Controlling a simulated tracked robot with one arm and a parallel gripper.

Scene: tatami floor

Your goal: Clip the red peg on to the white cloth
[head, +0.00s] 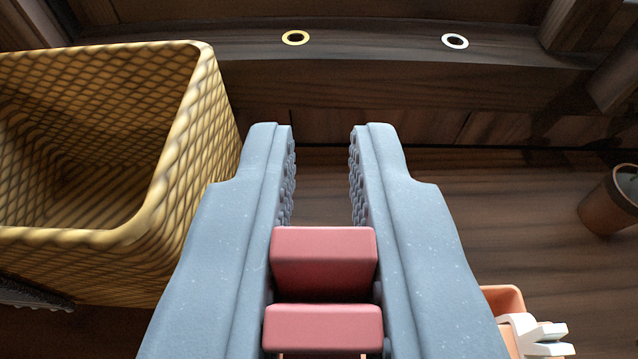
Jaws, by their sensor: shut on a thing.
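My gripper (321,150) is in the middle of the head view, its two grey-blue fingers pointing away from me. The red peg (324,258) is between the fingers, nearer their base than their tips. Two red blocks of it show, one behind the other with a dark gap between. The fingers are shut on it from both sides, and their tips stay apart with nothing between them. The lower part of the peg is cut off by the picture's bottom edge. I see no white cloth in this view.
A yellow woven basket (172,150) stands close at the left and looks empty. A yellow ring (296,38) and a white ring (455,41) lie on a dark wooden ledge ahead. A plant pot (610,203) stands at the right. An orange container (505,300) with white pieces is at the lower right.

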